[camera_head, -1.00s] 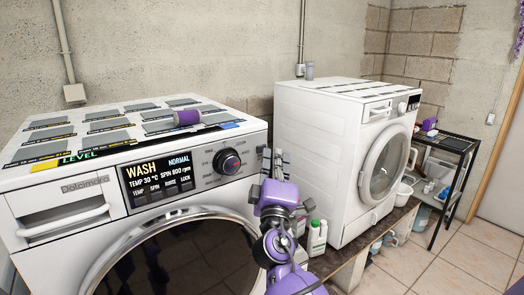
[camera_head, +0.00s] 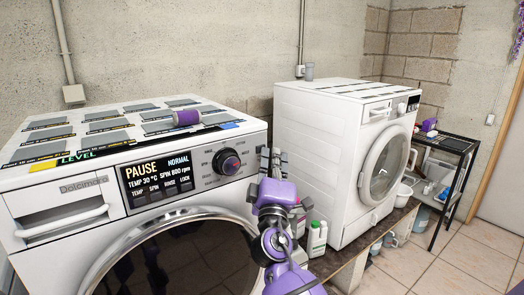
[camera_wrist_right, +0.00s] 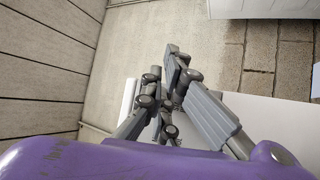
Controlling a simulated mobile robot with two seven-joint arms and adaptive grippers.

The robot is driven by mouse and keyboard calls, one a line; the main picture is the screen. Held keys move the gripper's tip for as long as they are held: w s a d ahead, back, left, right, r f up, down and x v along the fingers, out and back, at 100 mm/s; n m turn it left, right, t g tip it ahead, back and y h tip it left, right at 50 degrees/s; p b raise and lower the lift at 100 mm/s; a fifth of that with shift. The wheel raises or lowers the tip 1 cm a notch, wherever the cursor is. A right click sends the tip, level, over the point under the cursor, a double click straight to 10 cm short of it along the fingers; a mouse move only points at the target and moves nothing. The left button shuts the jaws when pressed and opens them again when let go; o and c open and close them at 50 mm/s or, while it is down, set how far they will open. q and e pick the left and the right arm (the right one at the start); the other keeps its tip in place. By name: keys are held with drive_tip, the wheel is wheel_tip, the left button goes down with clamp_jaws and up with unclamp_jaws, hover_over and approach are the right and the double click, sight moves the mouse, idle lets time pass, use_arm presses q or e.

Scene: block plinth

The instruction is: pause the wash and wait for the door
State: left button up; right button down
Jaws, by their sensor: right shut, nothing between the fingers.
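The near white washing machine (camera_head: 235,195) stands at the left in the head view. Its display (camera_head: 157,178) reads PAUSE, NORMAL, TEMP 30 °C, SPIN 800 rpm. A round dark dial (camera_head: 227,162) sits right of the display. The dark round door (camera_head: 180,265) below looks closed, though its lower part is out of frame. My right gripper (camera_head: 271,155) is shut and empty, upright at the right edge of the machine's control panel. I cannot tell whether it touches the panel. Its grey fingers (camera_wrist_right: 172,85) also show in the right wrist view. My left gripper is not in view.
A purple cylinder (camera_head: 187,118) lies on the near machine's top. A second white washer (camera_head: 335,165) stands at the right. White bottles (camera_head: 317,238) stand between the machines. A black shelf (camera_head: 455,150) stands further right. The tiled floor (camera_head: 440,265) at lower right is clear.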

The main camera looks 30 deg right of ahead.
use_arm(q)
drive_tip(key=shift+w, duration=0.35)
use_arm(e)
drive_tip(key=shift+s, duration=0.1)
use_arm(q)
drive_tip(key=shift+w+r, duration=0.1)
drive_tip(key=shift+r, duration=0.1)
use_arm(e)
drive_tip(key=shift+s, duration=0.7)
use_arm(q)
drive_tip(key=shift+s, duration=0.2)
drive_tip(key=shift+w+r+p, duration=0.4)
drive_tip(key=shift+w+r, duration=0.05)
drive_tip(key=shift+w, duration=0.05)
use_arm(e)
drive_tip(key=s, duration=0.5)
drive_tip(key=shift+d, duration=0.2)
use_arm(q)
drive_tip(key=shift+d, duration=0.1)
